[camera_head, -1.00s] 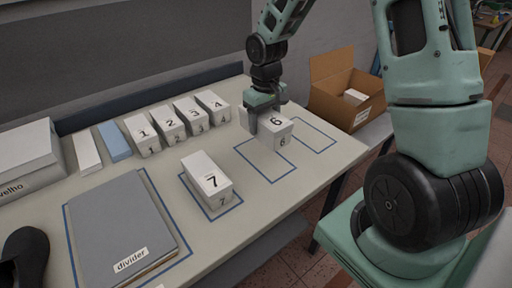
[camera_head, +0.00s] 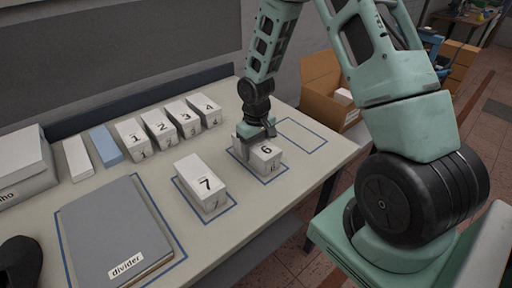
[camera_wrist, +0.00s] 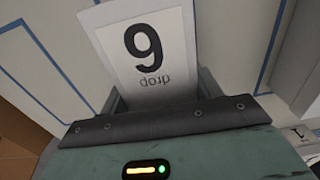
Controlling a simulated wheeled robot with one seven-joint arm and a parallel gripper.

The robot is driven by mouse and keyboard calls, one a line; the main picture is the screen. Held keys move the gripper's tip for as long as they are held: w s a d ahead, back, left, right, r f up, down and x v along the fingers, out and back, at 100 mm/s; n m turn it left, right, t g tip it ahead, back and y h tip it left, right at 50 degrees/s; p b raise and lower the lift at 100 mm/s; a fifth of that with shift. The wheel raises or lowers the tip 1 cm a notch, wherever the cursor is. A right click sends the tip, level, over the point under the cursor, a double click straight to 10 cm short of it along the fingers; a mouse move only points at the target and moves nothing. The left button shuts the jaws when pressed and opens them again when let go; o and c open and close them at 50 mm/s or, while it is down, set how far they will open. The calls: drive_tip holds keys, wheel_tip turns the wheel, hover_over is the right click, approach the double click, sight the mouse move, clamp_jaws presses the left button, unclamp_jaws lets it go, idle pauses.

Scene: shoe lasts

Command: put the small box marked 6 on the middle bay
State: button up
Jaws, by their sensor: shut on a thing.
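The small white box marked 6 (camera_head: 266,157) sits within the middle blue-outlined bay (camera_head: 270,181) on the table, looking upright and at or very near the surface. My gripper (camera_head: 256,136) is above it and shut on its rear part. In the wrist view the box (camera_wrist: 150,50) lies between the fingers of my gripper (camera_wrist: 160,95), its numeral upside down. The fingers hide part of the box, and the contact under it cannot be seen.
The box marked 7 (camera_head: 206,186) stands in the bay to the left. The right bay (camera_head: 303,136) is empty. Boxes 1 to 4 (camera_head: 160,126) line the back. A grey divider folder (camera_head: 115,230) lies front left. An open cardboard box (camera_head: 325,85) is beyond the right end.

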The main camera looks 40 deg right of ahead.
sight(256, 142)
drive_tip(key=o, duration=1.1)
drive_tip(key=shift+f, duration=0.1)
wheel_tip(256, 142, up, 12)
drive_tip(key=shift+a+r+b, duration=0.1)
drive_tip(key=shift+b, duration=0.35)
drive_tip(key=s+a+r+n, duration=0.2)
drive_tip(key=s+a+r, duration=0.15)
drive_tip(key=a, duration=0.65)
drive_tip(key=s+a+r+n, duration=0.1)
drive_tip(key=s+a, duration=0.3)
drive_tip(key=s, duration=0.3)
drive_tip(key=s+a+r+n, duration=0.1)
drive_tip(key=s+a+n, duration=0.1)
drive_tip(key=s+a, duration=0.3)
drive_tip(key=s+a+r+n, duration=0.1)
drive_tip(key=s+a+n, duration=0.1)
drive_tip(key=s+a, duration=0.3)
drive_tip(key=shift+s+a+y, duration=0.15)
drive_tip(key=shift+s+y, duration=0.15)
drive_tip(key=shift+s, duration=1.6)
